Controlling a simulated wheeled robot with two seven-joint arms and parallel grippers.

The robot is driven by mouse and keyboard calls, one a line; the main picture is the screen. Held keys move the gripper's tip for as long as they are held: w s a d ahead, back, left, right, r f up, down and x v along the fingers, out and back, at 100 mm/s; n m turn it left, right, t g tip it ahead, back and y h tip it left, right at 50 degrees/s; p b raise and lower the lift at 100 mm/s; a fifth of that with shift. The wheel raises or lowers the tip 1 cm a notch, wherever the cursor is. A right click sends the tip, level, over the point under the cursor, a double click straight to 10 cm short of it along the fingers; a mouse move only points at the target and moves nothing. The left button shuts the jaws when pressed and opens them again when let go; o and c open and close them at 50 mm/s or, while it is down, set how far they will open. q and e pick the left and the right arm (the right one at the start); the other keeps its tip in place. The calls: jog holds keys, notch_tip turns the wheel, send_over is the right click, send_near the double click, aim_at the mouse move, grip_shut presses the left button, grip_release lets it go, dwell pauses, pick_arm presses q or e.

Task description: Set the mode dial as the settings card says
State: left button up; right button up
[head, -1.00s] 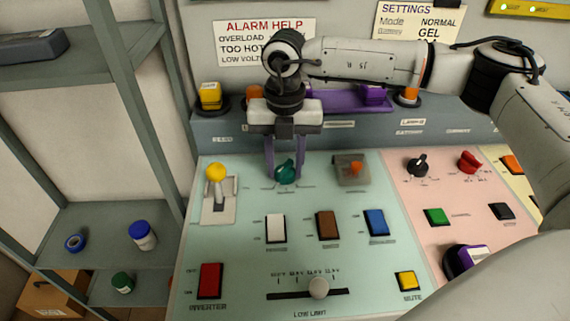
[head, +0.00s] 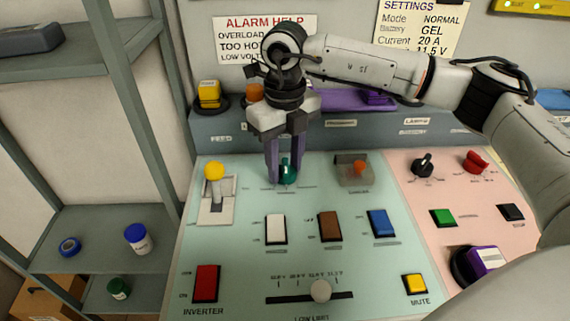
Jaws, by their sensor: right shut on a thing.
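The green mode dial (head: 289,171) sits on the pale green panel, upper middle. My right gripper (head: 285,172) comes down from above with its purple fingers shut on the dial. The fingers partly hide the dial, and its scale marks are too small to read. The settings card (head: 419,27) hangs on the wall at the upper right; it reads Mode NORMAL, Battery GEL, Current 20 A, and a partly hidden line ending in 11.5 V. My left gripper is not in view.
A yellow-knobbed lever (head: 215,172) stands left of the dial and a guarded orange switch (head: 358,169) stands right. White (head: 276,229), brown (head: 330,226) and blue (head: 382,222) rockers lie below. A slider (head: 320,291) is near the front. Shelves (head: 95,235) stand at left.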

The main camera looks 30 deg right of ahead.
aim_at(285, 165)
dwell(0.5)
jog(key=o, duration=1)
jog(key=shift+o, duration=0.2)
notch_tip(285, 165, up, 10)
jog(key=shift+r+b, duration=0.25)
jog(key=shift+b, duration=0.05)
